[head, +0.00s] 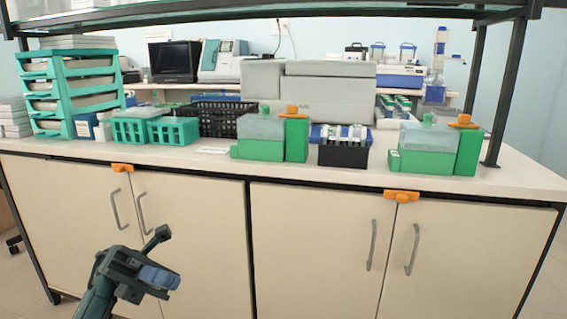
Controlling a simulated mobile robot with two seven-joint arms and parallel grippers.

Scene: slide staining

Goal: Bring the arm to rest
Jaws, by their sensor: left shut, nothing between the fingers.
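My left gripper (160,258) shows at the lower left of the head view, in front of the cream cabinet doors and below the bench top. It is shut and holds nothing. It is apart from the bench and from everything on it. My right gripper is not in the head view.
The bench top (215,158) carries a teal drawer rack (70,62), teal baskets (172,131), a black crate (212,118), two green staining containers (262,148) (425,160) and a black tube rack (343,155). A dark-edged shelf (250,18) spans above. The space before the cabinet doors (310,240) is clear.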

